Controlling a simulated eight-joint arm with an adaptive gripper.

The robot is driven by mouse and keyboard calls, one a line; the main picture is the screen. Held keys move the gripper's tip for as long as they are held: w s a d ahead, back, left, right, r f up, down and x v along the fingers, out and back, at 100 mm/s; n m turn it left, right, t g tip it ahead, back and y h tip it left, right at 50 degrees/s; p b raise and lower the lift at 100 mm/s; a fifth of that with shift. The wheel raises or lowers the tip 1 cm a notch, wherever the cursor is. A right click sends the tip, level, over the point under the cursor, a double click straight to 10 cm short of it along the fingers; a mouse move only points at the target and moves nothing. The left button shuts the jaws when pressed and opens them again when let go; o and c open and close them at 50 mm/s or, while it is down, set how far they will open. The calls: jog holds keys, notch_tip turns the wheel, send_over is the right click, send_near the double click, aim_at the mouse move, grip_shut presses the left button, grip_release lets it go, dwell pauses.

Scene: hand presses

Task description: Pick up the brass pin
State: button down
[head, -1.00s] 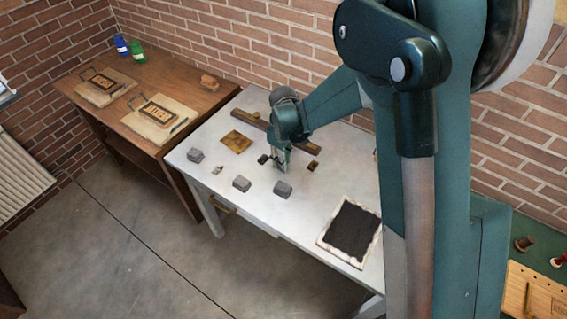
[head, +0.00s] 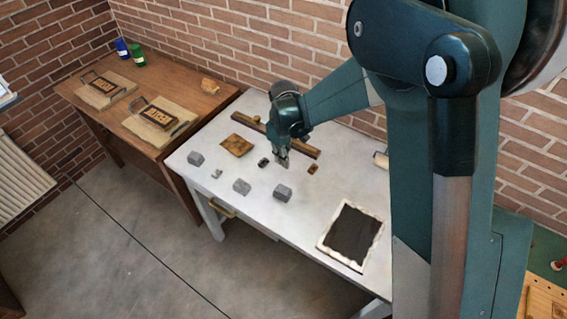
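A small brass-coloured piece (head: 313,169) lies on the white table, just right of my gripper; it may be the brass pin, but it is too small to tell. My gripper (head: 283,161) points down over the middle of the table, between that piece and a small dark block (head: 263,162) on its left. The fingers are small and seen from afar, so I cannot tell whether they hold anything or how far they are apart.
The white table (head: 225,205) carries grey blocks (head: 242,187), a brown plate (head: 236,145), a long brown bar (head: 303,148) behind my gripper and a light-framed black pad (head: 350,234). A wooden table (head: 75,92) with two boards stands at left.

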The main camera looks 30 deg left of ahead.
jog(key=shift+r, duration=3.35)
